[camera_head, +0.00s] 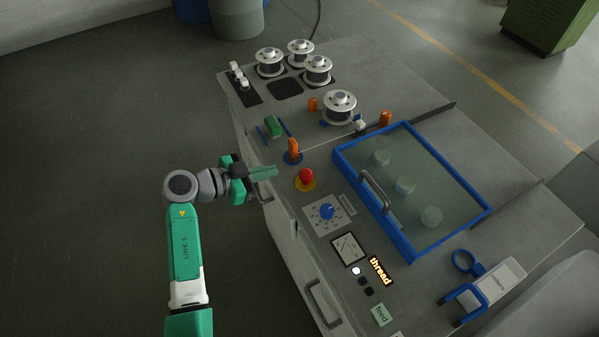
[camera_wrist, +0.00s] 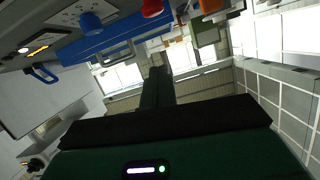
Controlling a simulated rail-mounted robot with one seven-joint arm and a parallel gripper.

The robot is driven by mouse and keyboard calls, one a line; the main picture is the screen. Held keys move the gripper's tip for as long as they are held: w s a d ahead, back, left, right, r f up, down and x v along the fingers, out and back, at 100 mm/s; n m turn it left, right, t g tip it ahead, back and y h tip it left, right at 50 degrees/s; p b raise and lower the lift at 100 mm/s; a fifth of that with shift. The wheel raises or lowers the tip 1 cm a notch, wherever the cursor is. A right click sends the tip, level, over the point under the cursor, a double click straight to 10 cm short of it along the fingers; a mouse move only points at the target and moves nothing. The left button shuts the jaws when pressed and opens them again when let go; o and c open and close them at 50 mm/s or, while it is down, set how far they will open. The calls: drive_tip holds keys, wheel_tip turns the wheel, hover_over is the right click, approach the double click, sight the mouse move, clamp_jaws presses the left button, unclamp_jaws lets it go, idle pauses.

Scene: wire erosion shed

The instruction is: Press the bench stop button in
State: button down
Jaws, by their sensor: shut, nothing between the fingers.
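The stop button (camera_head: 306,175) is a red mushroom head on a yellow round base, on the bench's front left part. It also shows as a red cap at the top of the wrist view (camera_wrist: 152,8). My gripper (camera_head: 274,171) is shut and empty, with green fingers pointing right toward the button. In the head view its tips are a short gap left of the button, by the bench's front edge; they do not appear to touch it. In the wrist view the shut fingers (camera_wrist: 158,76) rise from the dark palm.
An orange lever (camera_head: 293,148) stands just behind the button, and a blue knob (camera_head: 326,211) sits in front of it. A blue-framed lid (camera_head: 345,167) with a grey handle lies to the right. White spools (camera_head: 339,105) stand at the back. A lit "thread" display (camera_head: 381,271) is nearer.

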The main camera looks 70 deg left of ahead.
hover_over(306, 178)
drive_tip(key=s, duration=0.2)
wheel_tip(306, 178, down, 3)
drive_tip(key=f, duration=0.3)
drive_tip(key=shift+w+a+b, duration=0.2)
drive_tip(key=shift+a+b, duration=0.1)
drive_tip(key=shift+a, duration=0.05)
drive_tip(key=shift+a+f, duration=0.1)
drive_tip(key=shift+f, duration=0.35)
drive_tip(key=shift+f, duration=0.1)
